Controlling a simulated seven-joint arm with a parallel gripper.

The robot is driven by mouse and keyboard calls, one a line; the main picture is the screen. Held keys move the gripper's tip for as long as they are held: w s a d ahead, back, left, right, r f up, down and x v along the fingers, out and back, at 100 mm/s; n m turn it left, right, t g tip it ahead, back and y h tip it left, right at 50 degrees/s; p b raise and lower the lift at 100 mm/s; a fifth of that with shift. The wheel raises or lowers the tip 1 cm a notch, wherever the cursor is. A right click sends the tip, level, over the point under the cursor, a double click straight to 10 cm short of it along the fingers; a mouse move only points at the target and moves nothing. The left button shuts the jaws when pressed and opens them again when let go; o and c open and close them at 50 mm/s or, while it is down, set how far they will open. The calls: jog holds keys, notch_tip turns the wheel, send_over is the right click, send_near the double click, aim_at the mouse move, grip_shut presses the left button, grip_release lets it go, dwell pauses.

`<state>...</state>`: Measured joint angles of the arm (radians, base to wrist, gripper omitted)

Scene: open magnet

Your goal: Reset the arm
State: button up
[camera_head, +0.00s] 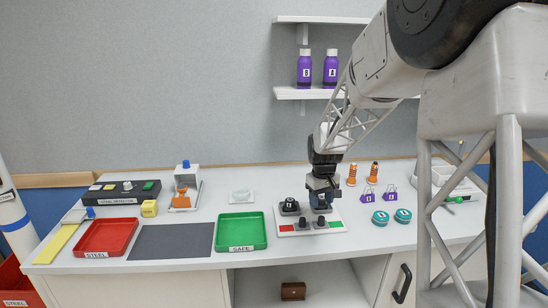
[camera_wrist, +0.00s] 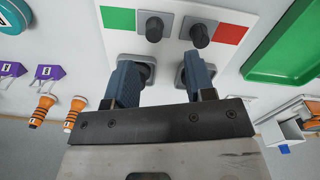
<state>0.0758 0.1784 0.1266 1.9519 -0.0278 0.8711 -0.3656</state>
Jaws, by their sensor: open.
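My gripper (camera_head: 322,198) points down over the back right part of a white panel on the counter. The panel (camera_head: 337,226) has a red patch and a green patch and several dark knobs. In the wrist view my gripper (camera_wrist: 162,80) is open, its two blue-grey fingers apart with nothing between them. Two front knobs, one (camera_wrist: 153,28) left and one (camera_wrist: 200,34) right, stand clear beyond the fingertips. The fingers partly hide two other dark round pieces on the panel, and I cannot tell whether they touch them.
A green SAFE tray (camera_head: 241,248), a dark mat (camera_head: 143,255) and a red STEEL tray (camera_head: 78,252) lie left. A shelf (camera_head: 290,94) with purple bottles (camera_head: 305,70) hangs above.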

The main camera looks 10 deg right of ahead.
jog(key=s+a+r+m, duration=0.1)
jog(key=s+r, duration=0.3)
jog(key=s, duration=0.3)
jog(key=s+a+r+t, duration=0.1)
jog(key=s+r, duration=0.2)
jog(key=s, duration=0.4)
jog(key=s+a+r+m, duration=0.1)
jog(key=s+a+r, duration=0.1)
jog(key=s+r, duration=0.35)
jog(key=s+a+f+m+t, duration=0.1)
jog(key=s, duration=2.2)
jog(key=shift+a+f+m+t, duration=0.25)
jog(key=shift+m+t, duration=0.05)
jog(key=shift+m, duration=0.1)
dwell(0.9)
